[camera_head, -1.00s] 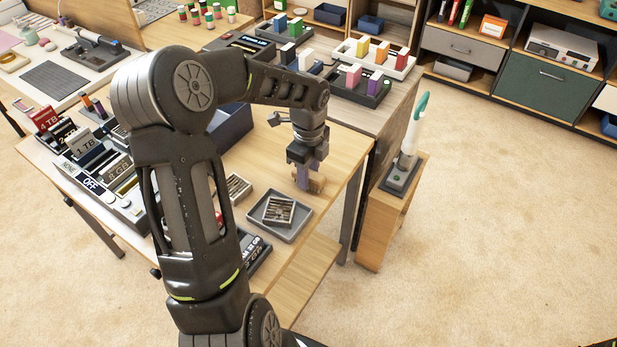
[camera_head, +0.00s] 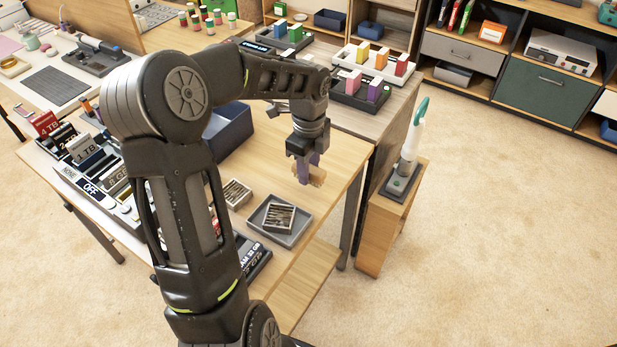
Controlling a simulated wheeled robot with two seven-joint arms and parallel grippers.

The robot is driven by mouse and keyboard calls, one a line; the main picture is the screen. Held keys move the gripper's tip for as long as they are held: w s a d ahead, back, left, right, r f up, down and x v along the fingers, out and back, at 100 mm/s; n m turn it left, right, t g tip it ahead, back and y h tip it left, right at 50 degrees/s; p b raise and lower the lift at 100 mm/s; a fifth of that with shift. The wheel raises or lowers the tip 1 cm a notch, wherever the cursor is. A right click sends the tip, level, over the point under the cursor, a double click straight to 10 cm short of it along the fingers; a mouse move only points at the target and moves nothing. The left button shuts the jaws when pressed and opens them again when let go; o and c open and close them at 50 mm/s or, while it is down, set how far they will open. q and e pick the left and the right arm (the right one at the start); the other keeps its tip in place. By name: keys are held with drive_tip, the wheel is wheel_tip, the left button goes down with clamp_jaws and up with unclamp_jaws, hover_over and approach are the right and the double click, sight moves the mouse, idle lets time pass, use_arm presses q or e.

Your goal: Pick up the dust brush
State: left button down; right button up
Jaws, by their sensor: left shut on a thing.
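The dust brush (camera_head: 317,177) is a small light-wood piece near the right end of the wooden desk (camera_head: 337,190). It is partly hidden by the fingers. My left gripper (camera_head: 306,172) points down from above and is shut on the dust brush. Whether the brush is clear of the desk top is hard to tell. My right gripper is out of view.
A grey tray (camera_head: 301,234) with a slatted metal part sits in front of the brush, and a blue bin (camera_head: 232,128) behind left. Electronic parts crowd the left. A stand with a white-and-teal tool (camera_head: 411,141) is to the right.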

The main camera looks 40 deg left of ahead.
sight(314, 168)
use_arm(q)
wheel_tip(314, 168, up, 6)
drive_tip(key=shift+r, duration=0.1)
idle(0.5)
drive_tip(key=c, duration=1.6)
unclamp_jaws()
clamp_jaws()
drive_tip(key=shift+w+d+f+n, duration=0.25)
drive_tip(key=shift+w+d+n, duration=0.1)
drive_tip(key=shift+d+n, duration=0.2)
drive_tip(key=w+d+f+n, duration=0.2)
drive_tip(key=w+d+n, duration=0.1)
drive_tip(key=d+n, duration=0.5)
drive_tip(key=w+d+f+n, duration=0.2)
drive_tip(key=w+d+n, duration=0.1)
drive_tip(key=d+n, duration=0.4)
drive_tip(key=shift+d+n, duration=0.35)
drive_tip(key=shift+d, duration=1.05)
